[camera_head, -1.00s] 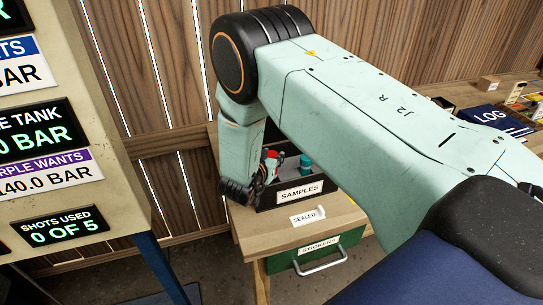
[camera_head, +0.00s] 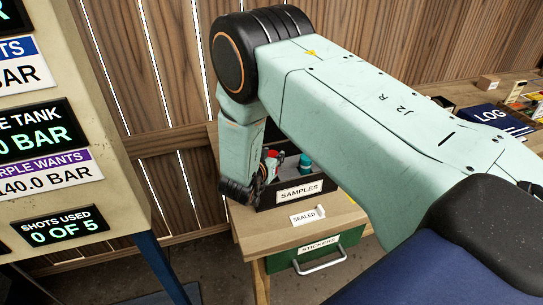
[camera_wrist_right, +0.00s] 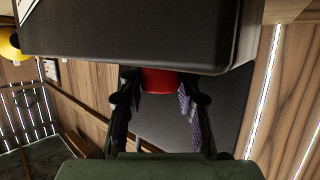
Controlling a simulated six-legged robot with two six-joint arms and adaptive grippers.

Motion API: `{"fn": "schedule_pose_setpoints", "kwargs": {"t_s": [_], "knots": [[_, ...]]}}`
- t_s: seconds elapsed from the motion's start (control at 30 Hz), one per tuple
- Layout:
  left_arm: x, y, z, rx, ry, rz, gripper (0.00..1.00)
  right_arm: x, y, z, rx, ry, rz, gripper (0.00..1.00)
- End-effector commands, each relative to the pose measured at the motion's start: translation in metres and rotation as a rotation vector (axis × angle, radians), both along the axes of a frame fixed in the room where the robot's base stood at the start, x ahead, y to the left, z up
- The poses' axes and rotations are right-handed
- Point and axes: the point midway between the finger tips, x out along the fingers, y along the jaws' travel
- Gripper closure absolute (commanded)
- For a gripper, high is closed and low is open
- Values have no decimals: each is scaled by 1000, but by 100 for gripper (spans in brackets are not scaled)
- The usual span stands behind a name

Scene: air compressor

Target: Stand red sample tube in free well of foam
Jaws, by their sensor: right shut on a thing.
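My right gripper (camera_wrist_right: 160,102) is shut on the red sample tube (camera_wrist_right: 160,80); only a short red part shows between the fingers in the right wrist view. In the head view the gripper (camera_head: 268,168) is partly hidden by my own wrist, at the left end of the black SAMPLES box (camera_head: 299,191). A bit of red shows there at the box opening. A teal-capped tube (camera_head: 305,162) stands in the box to the right. The foam and its free well are hidden, so I cannot tell how deep the red tube sits. My left gripper is out of view.
The box stands on a wooden bench (camera_head: 345,212) with a SEALED label (camera_head: 305,217) in front. A green STICKERS drawer (camera_head: 318,258) is below. A display panel (camera_head: 60,150) stands left. A dark blue LOG book (camera_head: 492,116) lies at the right.

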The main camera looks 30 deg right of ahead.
Motion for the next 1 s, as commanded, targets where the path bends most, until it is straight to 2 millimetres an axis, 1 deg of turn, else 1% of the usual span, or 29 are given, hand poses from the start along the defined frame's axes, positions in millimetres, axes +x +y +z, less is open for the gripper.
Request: {"fn": "schedule_pose_setpoints", "kwargs": {"t_s": [0.17,1.0], "knots": [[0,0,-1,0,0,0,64,0,0,-1,0,0,0,98],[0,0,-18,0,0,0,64,0,0,-23,0,0,0,98]]}}
